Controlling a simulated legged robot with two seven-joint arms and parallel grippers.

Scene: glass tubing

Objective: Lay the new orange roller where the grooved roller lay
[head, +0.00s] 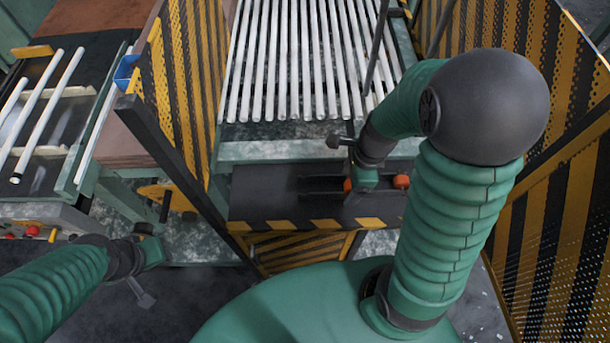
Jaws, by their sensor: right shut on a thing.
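The orange roller (401,181) shows as two orange ends, one on each side of my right gripper (365,186). The gripper is shut on it and hides its middle. The roller is at a dark slot in the black shelf (265,190); I cannot tell whether it touches the shelf. My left gripper (150,252) is at the lower left, away from the roller, over the dark floor. Its fingers are too unclear to judge. I cannot make out a grooved roller.
Several white glass tubes (300,60) lie on a rack beyond the shelf. Striped guards (185,80) stand to the left and right (550,200). A side bench with tubes (47,115) is at the far left. A striped edge (310,224) borders the shelf's front.

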